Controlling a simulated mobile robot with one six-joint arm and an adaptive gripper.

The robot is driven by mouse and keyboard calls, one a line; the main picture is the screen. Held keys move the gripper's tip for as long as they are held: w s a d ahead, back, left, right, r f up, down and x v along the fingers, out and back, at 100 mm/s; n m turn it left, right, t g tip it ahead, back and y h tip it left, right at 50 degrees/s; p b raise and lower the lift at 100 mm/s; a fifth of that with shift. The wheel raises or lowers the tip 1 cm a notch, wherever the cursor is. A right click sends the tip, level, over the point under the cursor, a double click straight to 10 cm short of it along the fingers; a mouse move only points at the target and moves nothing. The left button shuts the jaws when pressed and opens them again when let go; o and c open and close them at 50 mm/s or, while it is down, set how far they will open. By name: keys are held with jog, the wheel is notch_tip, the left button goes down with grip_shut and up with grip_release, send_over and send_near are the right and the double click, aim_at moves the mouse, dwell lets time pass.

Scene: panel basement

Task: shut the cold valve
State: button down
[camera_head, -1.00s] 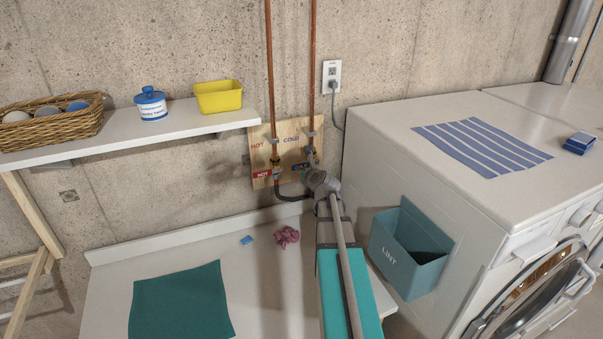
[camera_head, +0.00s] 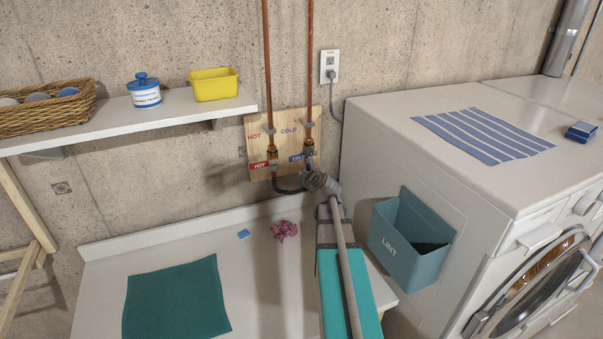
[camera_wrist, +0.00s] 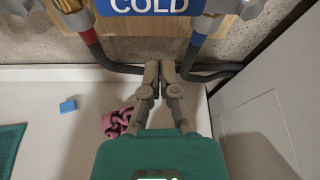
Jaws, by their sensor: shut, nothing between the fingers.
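The cold valve (camera_head: 308,148) sits at the foot of the right copper pipe on a wooden board, beside a blue COLD tag (camera_head: 299,157). In the wrist view the valve's metal body (camera_wrist: 212,22) is at the top right, cut by the frame edge, with a blue collar and dark hose below. Its handle position is unclear. My gripper (camera_wrist: 160,68) is shut and empty, below the COLD tag (camera_wrist: 150,6) and left of the cold hose, with its tips near the dark hose; contact is unclear. In the head view my wrist hides the fingers.
The hot valve (camera_head: 272,155) with a red HOT tag (camera_head: 259,165) is just left. A lint bin (camera_head: 411,250) hangs on the washer (camera_head: 480,200) at right.

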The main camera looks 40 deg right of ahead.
jog(key=p+v, duration=0.2)
jog(key=v, duration=0.6)
jog(key=shift+s+r, duration=0.2)
jog(key=shift+s, duration=0.05)
jog(key=a+f+n+g+y, duration=0.3)
jog(key=a+f+n, duration=0.1)
jog(key=a+n, duration=0.55)
jog(key=a+f+n+g+y, duration=0.2)
jog(key=a+f+n+g, duration=0.15)
jog(key=a+n, duration=0.65)
jog(key=s+a+f+n+g, duration=0.2)
jog(key=s+a+n+g, duration=0.1)
jog(key=s+a+n, duration=0.2)
jog(key=s+a+f+n+g+h, duration=0.1)
jog(key=s+a+f+n+g, duration=0.2)
jog(key=a+n, duration=0.7)
jog(key=shift+s+f+n+g+h, duration=0.35)
jog(key=shift+s+n+g, duration=0.3)
jog(key=shift+s+n, duration=0.7)
jog(key=shift+w+d, duration=0.1)
jog(key=shift+w, duration=0.15)
